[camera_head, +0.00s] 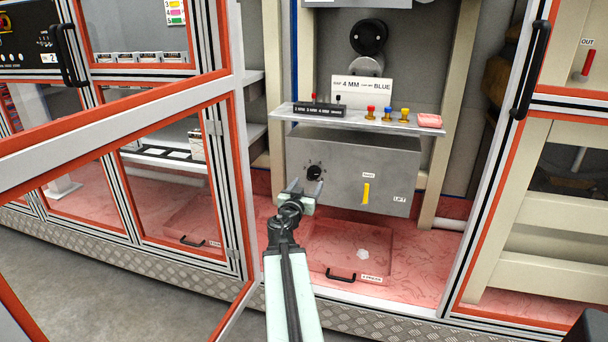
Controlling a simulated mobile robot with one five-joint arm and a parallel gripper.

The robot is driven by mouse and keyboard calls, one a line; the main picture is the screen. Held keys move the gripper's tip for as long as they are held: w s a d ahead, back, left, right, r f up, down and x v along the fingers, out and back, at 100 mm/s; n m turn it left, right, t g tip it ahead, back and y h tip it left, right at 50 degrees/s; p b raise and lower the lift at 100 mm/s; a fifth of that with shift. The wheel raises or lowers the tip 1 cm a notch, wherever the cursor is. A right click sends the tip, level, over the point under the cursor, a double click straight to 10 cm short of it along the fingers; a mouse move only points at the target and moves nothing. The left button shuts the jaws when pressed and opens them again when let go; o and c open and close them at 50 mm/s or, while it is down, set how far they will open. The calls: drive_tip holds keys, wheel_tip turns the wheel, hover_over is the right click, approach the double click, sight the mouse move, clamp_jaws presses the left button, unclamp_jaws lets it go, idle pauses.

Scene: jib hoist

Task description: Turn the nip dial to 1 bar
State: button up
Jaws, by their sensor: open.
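A black round dial (314,172) with small marks around it sits on the front of the grey box (345,150). It is the only dial-like knob I see on this box; its setting is too small to read. My gripper (305,188) is open and empty, just in front of and slightly below the dial in the picture. Its two fingers point towards the box. I cannot tell whether they touch the panel; the dial's face shows above and between them.
A yellow handle (366,193) is right of the dial. Above, a shelf (350,119) holds a black rack (318,110), red, blue and yellow knobbed pieces and a pink block (430,120). An open orange-edged door (120,125) is at left; another frame (520,150) is at right.

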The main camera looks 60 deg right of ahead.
sight(312, 175)
drive_tip(key=x, duration=0.6)
drive_tip(key=shift+w+d, duration=0.2)
drive_tip(key=shift+w, duration=0.25)
